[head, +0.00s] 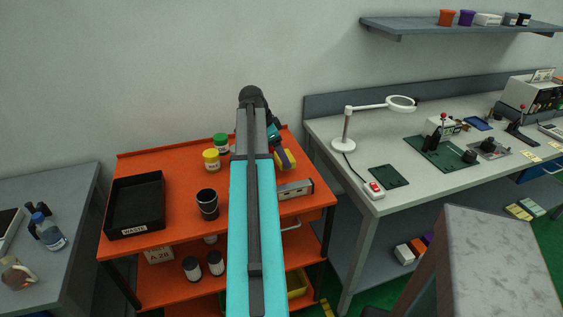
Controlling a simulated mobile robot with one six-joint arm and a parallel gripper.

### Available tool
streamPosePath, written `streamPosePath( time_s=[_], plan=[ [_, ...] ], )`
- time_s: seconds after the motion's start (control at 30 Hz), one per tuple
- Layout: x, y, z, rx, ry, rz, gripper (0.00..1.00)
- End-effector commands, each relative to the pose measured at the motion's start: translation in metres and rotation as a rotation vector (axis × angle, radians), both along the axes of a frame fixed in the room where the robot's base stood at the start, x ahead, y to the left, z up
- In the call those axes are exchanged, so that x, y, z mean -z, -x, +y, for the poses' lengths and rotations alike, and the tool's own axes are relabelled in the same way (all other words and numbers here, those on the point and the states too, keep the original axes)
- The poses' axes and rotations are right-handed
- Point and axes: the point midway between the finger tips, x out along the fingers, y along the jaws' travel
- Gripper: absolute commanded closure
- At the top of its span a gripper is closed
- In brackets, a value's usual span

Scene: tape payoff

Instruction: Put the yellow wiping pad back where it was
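My arm reaches up the middle of the head view over an orange cart (150,243). My gripper (278,147) is at the cart's back right, partly hidden by the arm and small in view. A yellow block-like thing (287,159), which looks like the yellow wiping pad, is directly at the gripper's fingertips, close above or on the cart top. I cannot tell whether the fingers are closed on it or whether it touches the cart.
On the cart are a black tray (135,203), a dark cup (207,203), a yellow-lidded jar (211,160), a green-lidded jar (221,143) and a grey box-like item (295,189). A grey workbench (345,130) with a white magnifier lamp (401,103) stands right. Another table (75,185) stands left.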

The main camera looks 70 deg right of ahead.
Motion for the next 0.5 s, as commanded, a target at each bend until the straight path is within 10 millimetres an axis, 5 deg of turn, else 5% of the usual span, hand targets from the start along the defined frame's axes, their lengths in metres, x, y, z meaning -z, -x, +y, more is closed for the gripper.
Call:
streamPosePath(
  time_s=[0.5],
  plan=[
    [0.035,0.001,0.0,0.001,0.0,0.0,0.48]
  ],
)
